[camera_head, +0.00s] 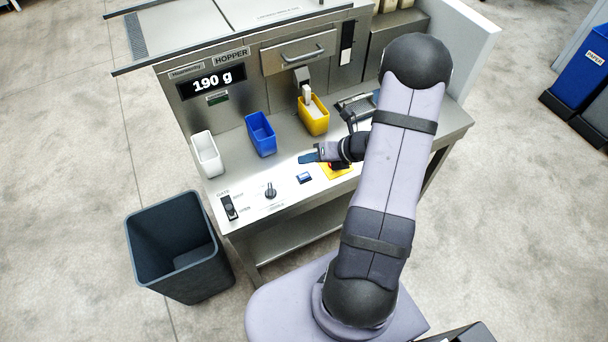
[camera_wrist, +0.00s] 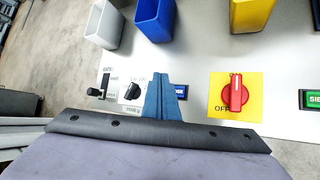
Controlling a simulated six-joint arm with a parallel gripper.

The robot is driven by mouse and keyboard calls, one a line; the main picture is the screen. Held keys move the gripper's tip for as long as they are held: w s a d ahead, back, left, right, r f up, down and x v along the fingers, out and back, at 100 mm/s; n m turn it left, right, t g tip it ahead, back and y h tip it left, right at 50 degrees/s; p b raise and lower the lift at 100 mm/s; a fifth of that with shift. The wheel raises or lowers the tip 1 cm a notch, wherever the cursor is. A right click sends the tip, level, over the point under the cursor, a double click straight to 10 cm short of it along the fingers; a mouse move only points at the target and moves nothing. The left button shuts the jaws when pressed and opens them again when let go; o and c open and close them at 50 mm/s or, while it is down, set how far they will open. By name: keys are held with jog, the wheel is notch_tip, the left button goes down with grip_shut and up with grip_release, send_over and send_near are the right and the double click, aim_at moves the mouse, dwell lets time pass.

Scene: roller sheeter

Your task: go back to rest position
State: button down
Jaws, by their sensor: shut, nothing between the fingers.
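My gripper (camera_head: 309,158) is shut and empty, held low over the front part of the machine's worktop, in front of the yellow bin. In the wrist view my gripper's blue fingers (camera_wrist: 163,100) lie together and point toward the gap between the black knob (camera_wrist: 132,91) and the red switch (camera_wrist: 235,93) on its yellow plate. The fingers partly cover a small blue button (camera_wrist: 181,91). In the head view my arm reaches up from the base, and my wrist partly hides the yellow plate.
A white bin (camera_head: 207,154), a blue bin (camera_head: 261,134) and a yellow bin (camera_head: 313,116) stand on the worktop. The hopper display (camera_head: 212,81) reads 190 g. A dark waste bin (camera_head: 180,247) stands on the floor at left. A gate switch (camera_head: 229,207) sits at the worktop's front left.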

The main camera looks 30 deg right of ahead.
jog(key=s+n, duration=0.1)
jog(key=n, duration=0.2)
jog(key=s+a+f+n+g, duration=0.1)
jog(key=s+n, duration=0.1)
jog(key=n, duration=0.1)
jog(key=s+a+n+g, duration=0.1)
jog(key=n, duration=0.2)
jog(key=shift+s+a+f+y, duration=0.25)
jog(key=shift+f+y, duration=0.15)
jog(key=s+a+r+n+g+h, duration=0.15)
jog(key=s+n+g, duration=0.25)
jog(key=s+n, duration=0.55)
jog(key=s+a+r+n+g+h, duration=0.15)
jog(key=s+n+g, duration=0.25)
jog(key=s+n, duration=0.55)
jog(key=w+a+r+n+t+h, duration=0.2)
jog(key=w+a+r+n+h, duration=0.1)
jog(key=w+a+r+n, duration=0.2)
notch_tip(320, 180, up, 4)
jog(key=a+n, duration=0.2)
jog(key=n, duration=0.2)
jog(key=shift+w+n+t, duration=0.3)
jog(key=shift+w+n, duration=0.1)
jog(key=shift+a, duration=0.1)
